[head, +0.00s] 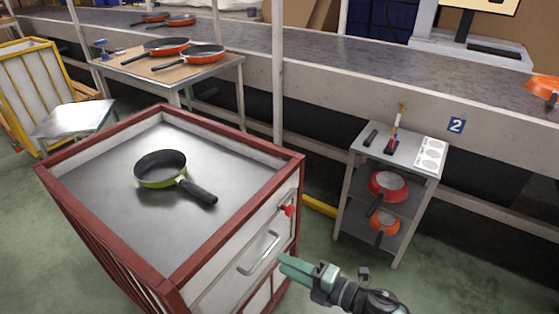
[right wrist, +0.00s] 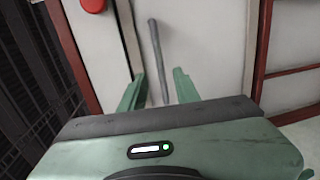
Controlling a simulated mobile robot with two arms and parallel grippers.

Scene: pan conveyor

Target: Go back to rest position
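My right gripper (head: 287,265) is in front of the red-framed cart, just right of its drawer handle (head: 259,252). In the right wrist view its two green fingers (right wrist: 158,85) are spread apart with nothing held. The grey handle bar (right wrist: 157,60) shows ahead, in line with the gap between them. In the head view the handle looks apart from the fingertips. A green pan (head: 160,170) with a black handle lies on the cart's metal top (head: 110,200). My left gripper is not in view.
A small shelf (head: 400,178) with red and orange pans stands to the right. A table (head: 215,72) with orange pans stands behind the cart (head: 225,285), before the long conveyor (head: 330,55). A yellow-framed bin (head: 30,90) is at the left. Green floor is open around the cart.

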